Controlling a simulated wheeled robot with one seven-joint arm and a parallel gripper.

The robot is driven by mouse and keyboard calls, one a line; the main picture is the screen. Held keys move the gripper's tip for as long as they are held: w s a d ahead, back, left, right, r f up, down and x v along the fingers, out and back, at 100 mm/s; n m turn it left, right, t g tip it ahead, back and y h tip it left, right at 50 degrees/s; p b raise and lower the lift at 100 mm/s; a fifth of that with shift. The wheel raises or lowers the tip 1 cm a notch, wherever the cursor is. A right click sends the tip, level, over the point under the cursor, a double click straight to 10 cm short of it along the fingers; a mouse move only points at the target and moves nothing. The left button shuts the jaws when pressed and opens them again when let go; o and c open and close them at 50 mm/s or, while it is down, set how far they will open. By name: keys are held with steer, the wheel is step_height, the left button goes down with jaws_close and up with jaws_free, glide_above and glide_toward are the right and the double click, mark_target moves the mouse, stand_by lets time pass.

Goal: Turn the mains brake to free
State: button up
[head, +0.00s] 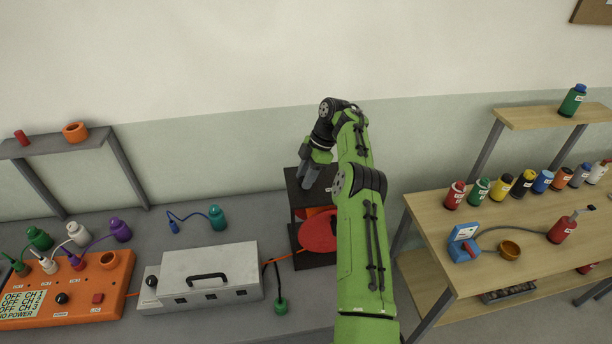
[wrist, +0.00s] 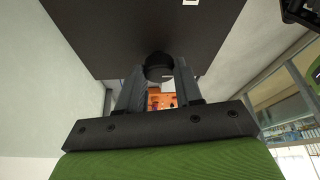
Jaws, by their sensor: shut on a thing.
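A dark cabinet (head: 295,188) stands at the back of the grey bench, with a red disc (head: 318,231) in front of it, partly hidden by my arm. My gripper (head: 310,180) is at the top of the cabinet. In the wrist view, my gripper (wrist: 158,72) is shut on a black round knob (wrist: 159,60), which stands out from a dark panel (wrist: 125,30). I take the knob for the mains brake, but no marking on it can be read. Its setting cannot be told. A bit of a white label (wrist: 190,2) shows at the panel's edge.
A grey metal case (head: 215,268) with a black handle and an orange control box (head: 75,285), its display reading NO POWER, stand on the left. Bottles and cables are around them. A wooden bench (head: 480,240) with several bottles is on the right, beyond a gap.

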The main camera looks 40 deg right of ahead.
steer(key=shift+r+n, duration=0.1)
steer(key=shift+n, duration=0.3)
steer(key=o, duration=1)
steer(key=shift+o, duration=0.2)
